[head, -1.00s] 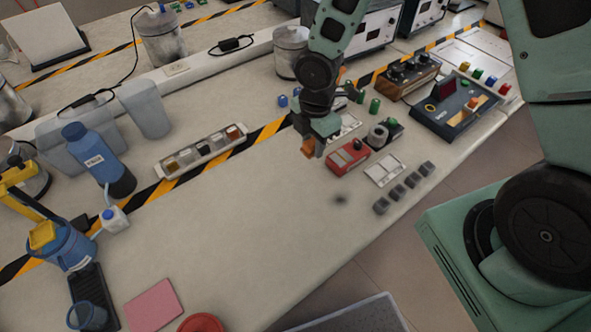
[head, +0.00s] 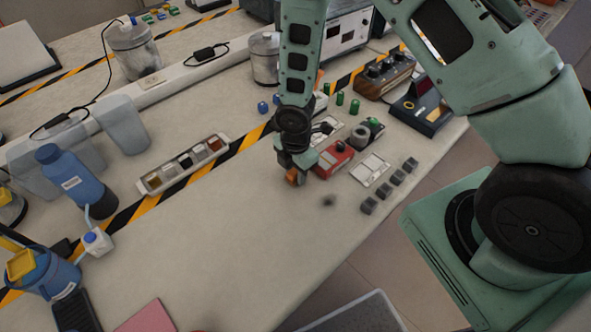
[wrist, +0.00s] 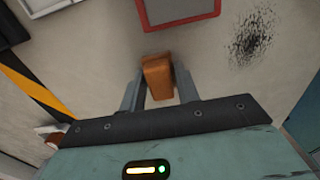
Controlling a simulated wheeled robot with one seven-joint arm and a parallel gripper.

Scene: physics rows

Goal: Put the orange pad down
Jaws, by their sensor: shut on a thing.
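My gripper (head: 297,172) is shut on the orange pad (head: 292,178), low over the pale bench, just left of a red device. In the wrist view, the orange pad (wrist: 158,78) stands out between the two grey fingers of my gripper (wrist: 158,88). The pad looks like a small block. Its lower end is close to the bench surface, but I cannot tell whether it touches. Part of the pad is hidden by the gripper in the head view.
The red device (head: 333,160) sits close to the right of the gripper. A dark smudge (head: 328,201) marks the bench nearby. Several small dark blocks (head: 390,187) lie near the right edge. A grey-white tray of samples (head: 184,165) stands left. The bench front-left of the gripper is clear.

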